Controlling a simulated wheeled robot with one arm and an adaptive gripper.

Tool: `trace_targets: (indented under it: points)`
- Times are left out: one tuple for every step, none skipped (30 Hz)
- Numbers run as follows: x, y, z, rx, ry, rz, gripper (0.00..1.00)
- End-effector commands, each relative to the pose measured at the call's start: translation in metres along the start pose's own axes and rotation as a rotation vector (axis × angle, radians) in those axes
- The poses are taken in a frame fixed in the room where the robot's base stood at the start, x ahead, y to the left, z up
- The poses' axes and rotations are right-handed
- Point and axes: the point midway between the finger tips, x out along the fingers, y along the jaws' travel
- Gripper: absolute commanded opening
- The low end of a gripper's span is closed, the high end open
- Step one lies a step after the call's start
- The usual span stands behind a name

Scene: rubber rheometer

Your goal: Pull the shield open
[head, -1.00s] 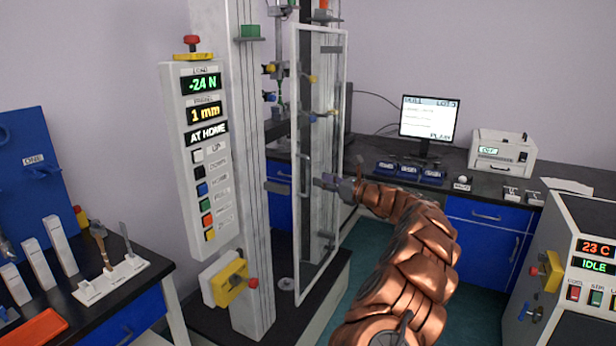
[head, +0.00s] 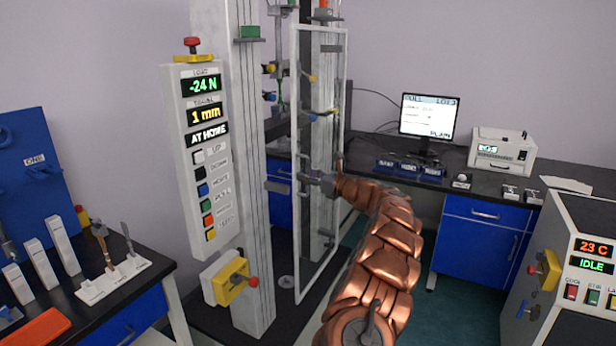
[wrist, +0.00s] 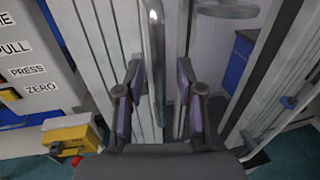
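The shield (head: 295,110) is a tall clear panel in a pale frame, standing at the testing machine's column in the head view. A vertical handle (head: 303,163) is on its near side. My gripper (head: 312,180) is at the handle's height, with its tips overlapping the handle in the picture. In the wrist view, the metal handle bar (wrist: 154,50) runs down between the two purple-padded fingers, nearer the left one. The fingers are wide apart, and a gap shows on the right side of the bar.
A control panel (head: 205,160) with buttons and a yellow switch box (head: 231,283) stand left of the shield. A side table with tools is further left. A bench (head: 480,207) with a monitor is behind right. A grey instrument (head: 575,250) is at right. Floor shows between.

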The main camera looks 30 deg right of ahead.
Motion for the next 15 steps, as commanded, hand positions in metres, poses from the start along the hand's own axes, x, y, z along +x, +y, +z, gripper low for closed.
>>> trace_targets:
  points:
    - [0.0, 0.0, 0.0, 0.0, 0.0, 0.0, 0.32]
    - [0.0, 0.0, 0.0, 0.0, 0.0, 0.0, 0.29]
    - [0.0, 0.0, 0.0, 0.0, 0.0, 0.0, 0.25]
    - [0.0, 0.0001, 0.0001, 0.0, 0.0, 0.0, 0.22]
    - [-0.0001, 0.0, 0.0, 0.0, 0.0, 0.0, 0.19]
    - [0.0, 0.0001, 0.0, 0.0, 0.0, 0.0, 0.14]
    - [-0.0001, 0.0, 0.0, 0.0, 0.0, 0.0, 0.11]
    - [0.0, 0.0001, 0.0, 0.0, 0.0, 0.0, 0.08]
    - [-0.0001, 0.0, 0.0, 0.0, 0.0, 0.0, 0.04]
    - [-0.0001, 0.0, 0.0, 0.0, 0.0, 0.0, 0.01]
    - [-0.0001, 0.0, 0.0, 0.0, 0.0, 0.0, 0.0]
    - [-0.0001, 0.0, 0.0001, 0.0, 0.0, 0.0, 0.0]
    - [-0.0002, -0.0001, 0.0, 0.0, 0.0, 0.0, 0.0]
    - [-0.0002, -0.0001, 0.0001, 0.0, 0.0, 0.0, 0.0]
    - [-0.0002, -0.0001, 0.0001, 0.0, 0.0, 0.0, 0.0]
